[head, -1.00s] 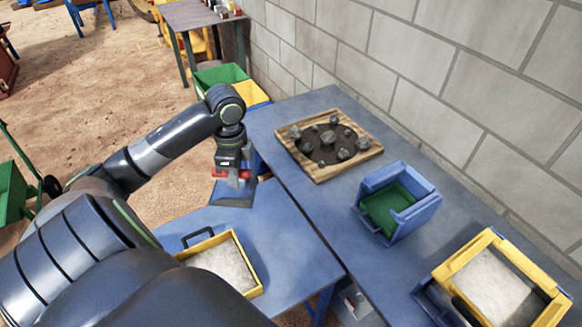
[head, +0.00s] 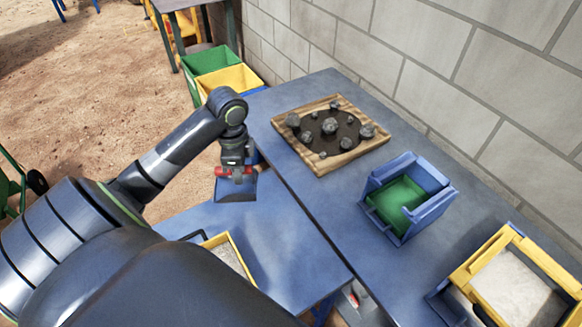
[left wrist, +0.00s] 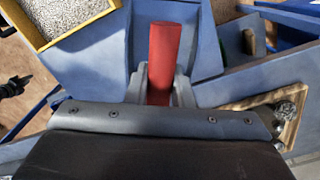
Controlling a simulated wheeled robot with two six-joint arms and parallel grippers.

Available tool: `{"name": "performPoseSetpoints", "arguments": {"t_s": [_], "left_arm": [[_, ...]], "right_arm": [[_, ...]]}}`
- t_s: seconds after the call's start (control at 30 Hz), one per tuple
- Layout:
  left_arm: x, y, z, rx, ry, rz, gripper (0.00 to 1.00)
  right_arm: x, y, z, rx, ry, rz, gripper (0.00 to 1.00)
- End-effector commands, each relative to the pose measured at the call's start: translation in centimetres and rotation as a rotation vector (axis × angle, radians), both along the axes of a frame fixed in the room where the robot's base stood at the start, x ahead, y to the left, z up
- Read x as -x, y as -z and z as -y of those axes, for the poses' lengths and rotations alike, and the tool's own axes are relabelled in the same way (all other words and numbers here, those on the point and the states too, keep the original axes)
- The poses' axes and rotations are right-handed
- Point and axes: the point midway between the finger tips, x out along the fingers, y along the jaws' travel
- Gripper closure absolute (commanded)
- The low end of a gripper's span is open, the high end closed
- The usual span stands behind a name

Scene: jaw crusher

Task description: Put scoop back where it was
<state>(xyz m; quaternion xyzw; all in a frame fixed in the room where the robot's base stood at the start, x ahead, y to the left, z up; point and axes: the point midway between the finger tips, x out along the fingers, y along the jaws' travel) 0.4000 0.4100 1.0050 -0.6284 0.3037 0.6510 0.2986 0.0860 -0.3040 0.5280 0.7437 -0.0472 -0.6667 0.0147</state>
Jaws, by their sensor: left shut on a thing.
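The scoop (head: 236,190) has a red handle and a blue-grey pan. My left gripper (head: 236,170) is shut on the red handle, and the pan hangs below it over the blue table at the left. In the left wrist view the red handle (left wrist: 164,50) stands up between the gripper fingers (left wrist: 160,88), with the blue-grey pan around its far end. I cannot tell from the head view whether the pan touches the table. My right gripper is not in view.
A wooden tray of stones (head: 282,122), a blue box with green inside (head: 440,208) and a yellow-framed box (head: 466,278) stand on the long blue bench. A yellow tray of pale grit (head: 240,250) is partly hidden by my arm. Green and yellow bins (head: 212,58) stand behind.

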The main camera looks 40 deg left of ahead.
Motion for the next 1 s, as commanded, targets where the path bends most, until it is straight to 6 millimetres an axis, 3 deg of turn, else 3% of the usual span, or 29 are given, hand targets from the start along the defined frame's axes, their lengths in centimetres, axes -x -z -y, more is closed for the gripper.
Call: {"name": "performPoseSetpoints", "arguments": {"t_s": [0.23,0.6,0.87,1.0], "left_arm": [[-0.2,2.9,6.1,0.018,-0.166,0.001,1.00],[1.2,2.9,15.9,0.010,-0.407,-0.004,1.00],[1.9,2.6,19.0,0.002,-0.482,-0.003,1.00],[2.0,4.3,19.2,-0.001,-0.489,-0.006,1.00]], "right_arm": [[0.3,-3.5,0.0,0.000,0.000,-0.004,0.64],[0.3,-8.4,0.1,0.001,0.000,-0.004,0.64],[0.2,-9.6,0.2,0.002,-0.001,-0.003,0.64],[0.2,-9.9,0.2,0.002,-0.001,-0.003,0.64]]}}
